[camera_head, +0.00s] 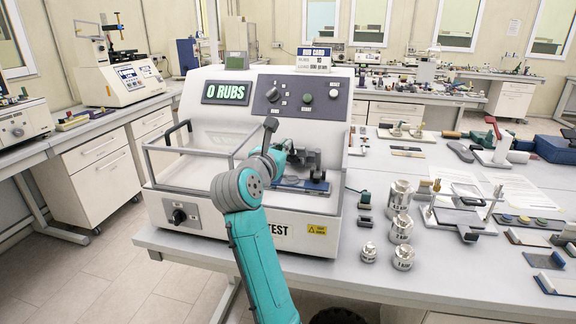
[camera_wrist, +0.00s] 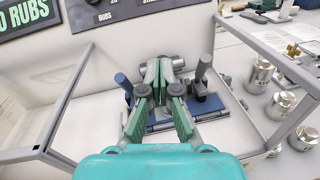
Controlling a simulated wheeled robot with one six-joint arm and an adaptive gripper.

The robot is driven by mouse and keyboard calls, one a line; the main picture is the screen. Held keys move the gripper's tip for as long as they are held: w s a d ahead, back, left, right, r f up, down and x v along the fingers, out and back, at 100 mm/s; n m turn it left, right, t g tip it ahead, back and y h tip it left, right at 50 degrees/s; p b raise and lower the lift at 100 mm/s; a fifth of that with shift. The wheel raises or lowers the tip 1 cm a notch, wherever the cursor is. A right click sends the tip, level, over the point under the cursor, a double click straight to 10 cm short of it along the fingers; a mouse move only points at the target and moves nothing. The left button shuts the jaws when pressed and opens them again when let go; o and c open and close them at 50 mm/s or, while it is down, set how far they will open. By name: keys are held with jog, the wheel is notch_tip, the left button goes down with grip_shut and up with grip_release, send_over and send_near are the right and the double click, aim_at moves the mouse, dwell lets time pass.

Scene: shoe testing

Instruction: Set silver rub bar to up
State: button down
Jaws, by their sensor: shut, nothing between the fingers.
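The rub tester (camera_head: 335,113) stands on the bench, its display reading 0 RUBS. In its open bay a silver-grey bar assembly (camera_head: 309,158) sits low over a blue block (camera_head: 316,186). In the wrist view a silver cylindrical part of the bar (camera_wrist: 177,61) shows just beyond my fingertips. My gripper (camera_head: 288,148) is inside the bay, beside the bar. In the wrist view my gripper (camera_wrist: 159,70) has its green finger pads close together with nothing seen between them. My fingers hide part of the bar, and I cannot tell whether they touch it.
A clear guard with a grey frame (camera_head: 190,155) borders the bay at the left. Its frame also shows in the wrist view (camera_wrist: 68,95). Several metal weights (camera_head: 401,228) stand on the bench to the right. A black knob (camera_head: 179,216) sits on the tester's front.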

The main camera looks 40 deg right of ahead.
jog(key=w+d+r, duration=0.2)
jog(key=d+r, duration=0.1)
jog(key=w+d+r, duration=0.1)
jog(key=d+r, duration=0.1)
jog(key=shift+w, duration=0.4)
jog(key=shift+w+d+r, duration=0.5)
jog(key=shift+w+d, duration=0.2)
jog(key=shift+d, duration=0.2)
jog(key=shift+r, duration=0.15)
